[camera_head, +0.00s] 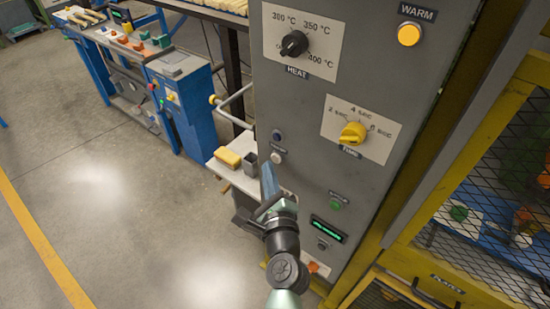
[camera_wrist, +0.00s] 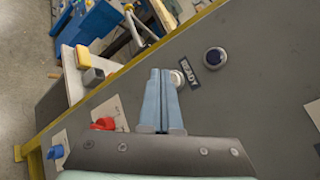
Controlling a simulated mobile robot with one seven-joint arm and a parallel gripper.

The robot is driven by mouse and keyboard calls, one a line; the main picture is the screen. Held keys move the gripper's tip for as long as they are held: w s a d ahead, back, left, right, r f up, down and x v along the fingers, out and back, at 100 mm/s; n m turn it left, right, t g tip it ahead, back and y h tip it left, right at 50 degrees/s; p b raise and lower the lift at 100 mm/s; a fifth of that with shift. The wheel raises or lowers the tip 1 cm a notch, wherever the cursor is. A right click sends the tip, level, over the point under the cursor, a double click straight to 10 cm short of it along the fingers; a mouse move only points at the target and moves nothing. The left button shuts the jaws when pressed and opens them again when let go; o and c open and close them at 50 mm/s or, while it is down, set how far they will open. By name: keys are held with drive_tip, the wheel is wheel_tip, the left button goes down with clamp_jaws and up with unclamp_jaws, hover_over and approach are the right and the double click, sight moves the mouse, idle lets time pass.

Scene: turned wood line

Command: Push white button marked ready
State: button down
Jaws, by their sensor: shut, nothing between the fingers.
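The white button (camera_wrist: 177,78) sits on the grey panel beside a dark label reading READY (camera_wrist: 188,72) in the wrist view. In the head view the white button (camera_head: 278,157) is on the left part of the panel, below a dark blue button (camera_head: 277,135). My gripper (camera_wrist: 160,72) is shut and empty, its blue fingers side by side.
The grey panel (camera_head: 315,100) also carries a black heat knob (camera_head: 294,43), a yellow time knob (camera_head: 352,133), a green button (camera_head: 336,204) and a lit amber warm lamp (camera_head: 409,34). A small shelf (camera_head: 238,176) holds a yellow block (camera_head: 227,157). Yellow mesh guarding (camera_head: 470,150) stands right.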

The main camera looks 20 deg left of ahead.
drive_tip(key=shift+w+d, duration=0.1)
drive_tip(key=shift+w, duration=0.2)
drive_tip(key=shift+w+d, duration=0.15)
drive_tip(key=shift+w, duration=0.15)
idle(0.8)
drive_tip(key=shift+s, duration=0.1)
drive_tip(key=shift+s+a, duration=0.25)
drive_tip(key=shift+s, duration=0.4)
drive_tip(key=s, duration=0.1)
drive_tip(key=s+a+p, duration=0.1)
drive_tip(key=s, duration=0.1)
drive_tip(key=s+p, duration=0.1)
drive_tip(key=shift+s+a, duration=0.35)
drive_tip(key=shift+a, duration=0.05)
idle(0.6)
